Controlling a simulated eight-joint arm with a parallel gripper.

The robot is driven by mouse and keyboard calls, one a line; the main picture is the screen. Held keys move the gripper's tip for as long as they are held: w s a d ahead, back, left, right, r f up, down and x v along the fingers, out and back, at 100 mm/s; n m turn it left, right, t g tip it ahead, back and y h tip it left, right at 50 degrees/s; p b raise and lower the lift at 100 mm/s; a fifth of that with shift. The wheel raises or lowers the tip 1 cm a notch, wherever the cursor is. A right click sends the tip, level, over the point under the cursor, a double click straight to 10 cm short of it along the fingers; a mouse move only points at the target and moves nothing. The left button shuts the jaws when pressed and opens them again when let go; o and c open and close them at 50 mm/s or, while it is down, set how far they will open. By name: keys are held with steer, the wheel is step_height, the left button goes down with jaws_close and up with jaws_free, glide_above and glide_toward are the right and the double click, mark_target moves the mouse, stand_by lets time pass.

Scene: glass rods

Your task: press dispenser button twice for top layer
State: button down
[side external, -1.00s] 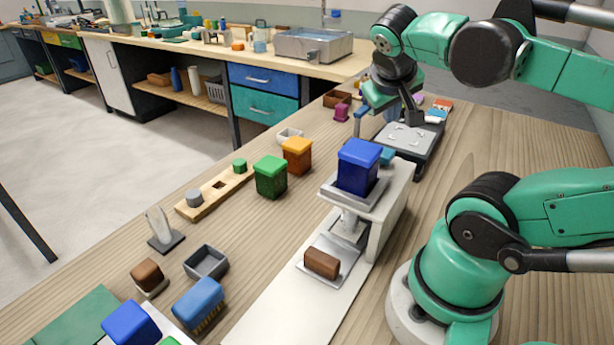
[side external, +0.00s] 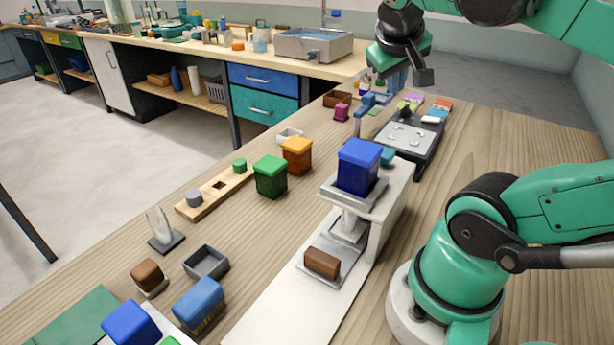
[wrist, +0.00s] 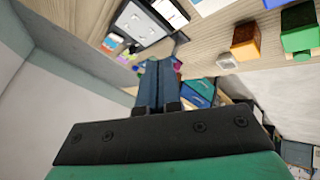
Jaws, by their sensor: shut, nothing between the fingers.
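The light grey dispenser stand (side external: 392,205) is in the middle of the side view, with a blue lidded container (side external: 357,170) on top. A small teal-blue piece (side external: 387,157) shows at its back right; I cannot tell whether it is the button. A brown block (side external: 322,263) lies on the plate below the container. My gripper (wrist: 160,63) is shut and empty, its two blue fingers together in the wrist view. In the side view it is raised in the air behind the dispenser, near the dark tray device, touching nothing that I can see.
The dark device with a light grey plate (side external: 405,136) stands behind the dispenser. A green container (side external: 270,177) and an orange container (side external: 297,155) stand to its left. Bare wood lies to the right.

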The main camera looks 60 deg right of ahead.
glide_above(385, 152)
steer(key=f, duration=0.7)
steer(key=shift+a+f, duration=0.2)
steer(key=shift+f, duration=0.7)
steer(key=shift+f, duration=0.2)
stand_by(1.3)
steer(key=shift+f, duration=0.3)
steer(key=shift+a+f, duration=0.1)
steer(key=shift+f, duration=0.9)
stand_by(1.2)
steer(key=shift+s+a+r, duration=0.15)
steer(key=shift+a+r, duration=0.05)
steer(key=shift+r, duration=0.25)
steer(key=shift+s+a+r, duration=0.1)
steer(key=shift+a+r, duration=0.05)
steer(key=shift+r, duration=0.3)
